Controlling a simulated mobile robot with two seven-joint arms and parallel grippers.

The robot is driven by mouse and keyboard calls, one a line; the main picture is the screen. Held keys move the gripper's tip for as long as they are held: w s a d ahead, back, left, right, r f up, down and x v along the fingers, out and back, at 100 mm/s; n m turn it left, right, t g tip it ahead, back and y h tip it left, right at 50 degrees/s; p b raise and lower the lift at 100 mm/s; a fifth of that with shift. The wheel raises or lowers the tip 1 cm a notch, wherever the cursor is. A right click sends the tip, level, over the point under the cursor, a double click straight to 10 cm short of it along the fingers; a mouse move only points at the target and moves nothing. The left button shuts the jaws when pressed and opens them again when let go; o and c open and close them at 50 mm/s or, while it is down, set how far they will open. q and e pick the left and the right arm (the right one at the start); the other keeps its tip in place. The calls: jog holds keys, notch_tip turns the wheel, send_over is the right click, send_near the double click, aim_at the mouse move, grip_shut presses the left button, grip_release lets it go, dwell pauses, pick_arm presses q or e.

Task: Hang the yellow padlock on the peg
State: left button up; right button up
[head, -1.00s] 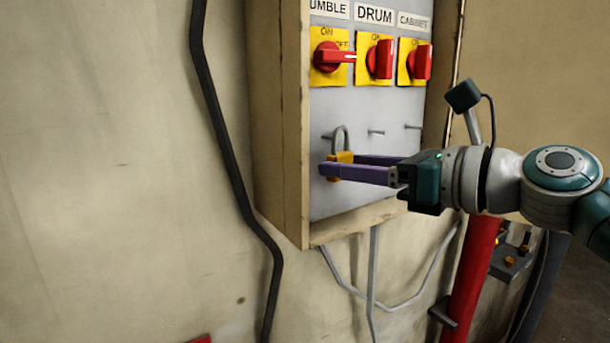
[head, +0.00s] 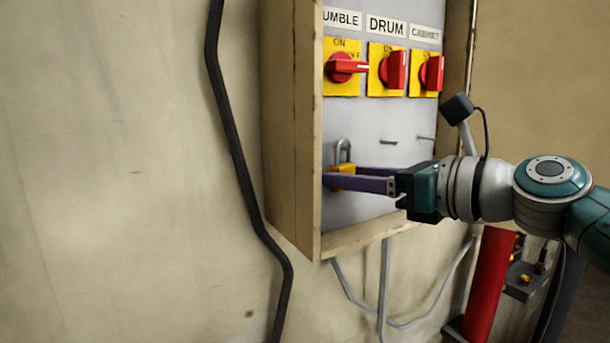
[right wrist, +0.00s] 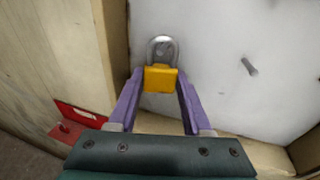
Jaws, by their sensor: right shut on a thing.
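The yellow padlock (head: 342,169) is upright with its grey shackle up, in front of the grey panel's lower left part. My right gripper (head: 345,178) is shut on its yellow body with long purple fingers. In the right wrist view the padlock (right wrist: 160,78) sits between the fingertips, and a small dark shape shows inside the shackle loop. I cannot tell whether the shackle is around a peg or only in front of one. The middle peg (head: 389,142) and right peg (head: 426,137) are bare; a peg also shows in the wrist view (right wrist: 249,66). My left gripper is not in view.
The panel sits in a wooden box whose left side wall (head: 290,130) and bottom ledge (head: 370,235) stand out around it. Red rotary switches (head: 346,67) on yellow plates are above the pegs. A black cable (head: 240,160) runs down the wall at left.

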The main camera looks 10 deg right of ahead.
jog(key=o, duration=1.3)
jog(key=shift+c, duration=0.2)
jog(key=shift+d, duration=0.1)
jog(key=shift+f, duration=0.1)
